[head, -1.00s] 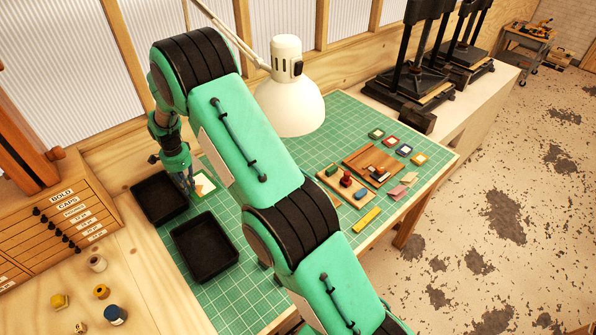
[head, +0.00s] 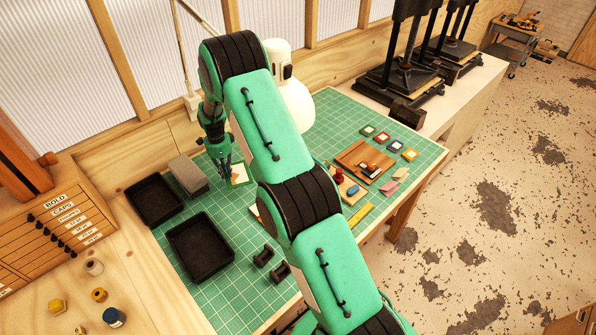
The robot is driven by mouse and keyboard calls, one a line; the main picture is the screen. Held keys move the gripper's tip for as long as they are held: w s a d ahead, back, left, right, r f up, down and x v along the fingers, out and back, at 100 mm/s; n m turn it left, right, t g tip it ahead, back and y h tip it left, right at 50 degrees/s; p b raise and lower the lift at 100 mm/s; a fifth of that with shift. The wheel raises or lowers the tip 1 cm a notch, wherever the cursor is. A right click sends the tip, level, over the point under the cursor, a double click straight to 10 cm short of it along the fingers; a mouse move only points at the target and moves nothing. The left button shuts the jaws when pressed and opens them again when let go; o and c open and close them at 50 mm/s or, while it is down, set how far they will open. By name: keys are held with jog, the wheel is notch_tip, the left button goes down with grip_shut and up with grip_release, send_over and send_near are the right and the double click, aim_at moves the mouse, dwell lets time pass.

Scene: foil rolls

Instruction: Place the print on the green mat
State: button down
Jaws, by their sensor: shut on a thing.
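The green mat (head: 222,278) is a gridded sheet that covers the worktable. The print (head: 240,174) is a small pale sheet with a coloured mark, seen just right of my gripper's fingertips. My gripper (head: 227,170) points down over the back part of the mat and is shut on the print. Whether the print touches the mat or hangs just above it cannot be told. My arm hides part of the mat to the right of the print.
Two black trays (head: 201,250) lie at the mat's left, with a grey block (head: 188,176) behind them. Small dark spools (head: 279,272) stand in front. A white lamp (head: 290,90) stands behind my arm. Wooden trays and ink pads (head: 394,147) fill the right side.

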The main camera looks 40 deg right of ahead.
aim_at(227, 179)
jog(key=shift+f, duration=0.35)
dwell(0.3)
jog(key=shift+f+p, duration=0.4)
jog(key=shift+f, duration=1.85)
jog(key=shift+f+p, duration=0.4)
jog(key=shift+f, duration=1.35)
jog(key=shift+f, duration=0.2)
jog(key=c, duration=1.7)
grip_release()
jog(key=shift+r, duration=0.2)
